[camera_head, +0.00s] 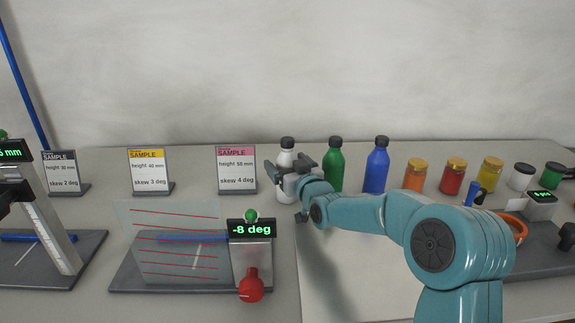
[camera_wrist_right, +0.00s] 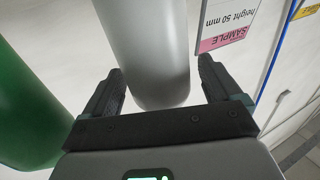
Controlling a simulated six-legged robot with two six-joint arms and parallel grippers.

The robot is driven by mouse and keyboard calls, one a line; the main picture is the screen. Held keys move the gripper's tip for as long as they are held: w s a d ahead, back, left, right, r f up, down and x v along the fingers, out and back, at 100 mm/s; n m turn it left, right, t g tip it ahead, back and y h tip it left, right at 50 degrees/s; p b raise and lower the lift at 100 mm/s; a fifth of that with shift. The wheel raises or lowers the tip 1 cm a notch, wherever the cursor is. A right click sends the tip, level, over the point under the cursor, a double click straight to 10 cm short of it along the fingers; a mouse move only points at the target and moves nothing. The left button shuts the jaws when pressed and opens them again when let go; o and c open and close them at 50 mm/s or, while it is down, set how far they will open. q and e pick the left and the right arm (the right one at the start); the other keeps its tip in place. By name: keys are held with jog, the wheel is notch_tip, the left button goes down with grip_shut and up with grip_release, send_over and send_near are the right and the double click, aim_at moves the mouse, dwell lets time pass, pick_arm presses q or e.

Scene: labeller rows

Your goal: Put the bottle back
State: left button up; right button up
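A white-grey bottle (camera_head: 287,158) with a dark cap stands at the left end of a row, beside a green bottle (camera_head: 335,168) and a blue bottle (camera_head: 377,168). My right gripper (camera_head: 287,176) is in front of the white bottle and hides part of it. In the right wrist view the gripper (camera_wrist_right: 160,78) is open, with the white bottle (camera_wrist_right: 150,50) between its fingers and a small gap showing on each side. The green bottle (camera_wrist_right: 25,110) is close to the left finger there. My left gripper is not in view.
Sample cards (camera_head: 237,169) stand left of the bottles. A tilted clear panel with a "-8 deg" display (camera_head: 251,229) and red knob (camera_head: 251,286) is at front left. Several small jars (camera_head: 453,176) stand right. A pale mat (camera_head: 370,270) lies under my right arm.

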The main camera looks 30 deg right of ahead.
jog(key=shift+r+p, duration=0.3)
jog(key=shift+p, duration=0.1)
jog(key=s+a+b, duration=0.1)
jog(key=s+a, duration=0.1)
jog(key=s, duration=0.9)
jog(key=shift+s+f+b, duration=0.15)
jog(key=shift+s+b, duration=0.25)
